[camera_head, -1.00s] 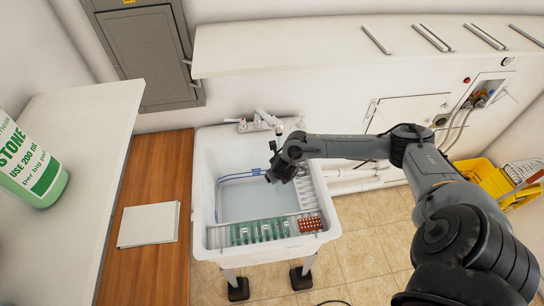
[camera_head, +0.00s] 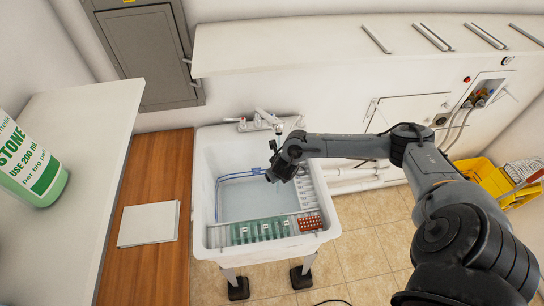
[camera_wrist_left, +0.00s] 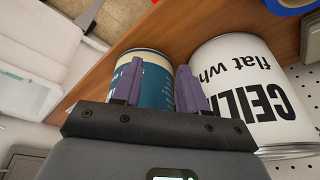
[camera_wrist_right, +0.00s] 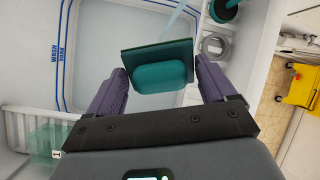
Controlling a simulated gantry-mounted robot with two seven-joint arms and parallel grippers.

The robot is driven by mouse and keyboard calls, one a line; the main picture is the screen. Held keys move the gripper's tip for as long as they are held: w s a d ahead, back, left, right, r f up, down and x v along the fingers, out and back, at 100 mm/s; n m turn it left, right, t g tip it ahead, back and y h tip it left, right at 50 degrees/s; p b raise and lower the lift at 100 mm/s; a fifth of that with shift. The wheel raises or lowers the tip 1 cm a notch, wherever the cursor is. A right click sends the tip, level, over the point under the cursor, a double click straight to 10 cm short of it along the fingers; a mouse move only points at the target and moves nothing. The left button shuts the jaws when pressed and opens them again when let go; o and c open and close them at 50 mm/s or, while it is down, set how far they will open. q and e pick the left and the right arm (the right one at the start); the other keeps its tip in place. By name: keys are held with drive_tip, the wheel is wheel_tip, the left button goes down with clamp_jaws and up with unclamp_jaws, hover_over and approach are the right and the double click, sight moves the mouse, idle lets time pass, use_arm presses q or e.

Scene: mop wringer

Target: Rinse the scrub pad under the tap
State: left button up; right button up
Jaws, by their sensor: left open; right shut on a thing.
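The teal scrub pad (camera_wrist_right: 160,72), with a darker flat face and a rounded block, is held between the purple fingers of my right gripper (camera_wrist_right: 160,66) in the right wrist view. It hangs over the white sink (camera_head: 203,200); in the head view my wrist hides the pad. The tap (camera_head: 264,118) is at the sink's back edge, just behind my right gripper. A pale blue streak (camera_wrist_right: 180,14), perhaps water, reaches the pad's top edge in the right wrist view. My left gripper (camera_wrist_left: 158,78) is open and empty before two cans.
Green dividers (camera_head: 262,230) and a red-brown brush-like item (camera_head: 310,224) line the sink's front. A teal round item (camera_wrist_right: 224,9) and grey ring (camera_wrist_right: 215,45) sit on the sink's side ledge. A blue can (camera_wrist_left: 152,75) and white can (camera_wrist_left: 245,90) face my left gripper.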

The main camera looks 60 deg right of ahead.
drive_tip(key=shift+s+a+r+p, duration=0.2)
drive_tip(key=shift+r+p, duration=0.2)
drive_tip(key=shift+p, duration=0.1)
drive_tip(key=s+a+r+p, duration=0.3)
drive_tip(key=p, duration=0.1)
drive_tip(key=shift+a+r+p, duration=0.15)
drive_tip(key=shift+a+p, duration=0.05)
drive_tip(key=shift+p, duration=0.2)
drive_tip(key=shift+w, duration=0.1)
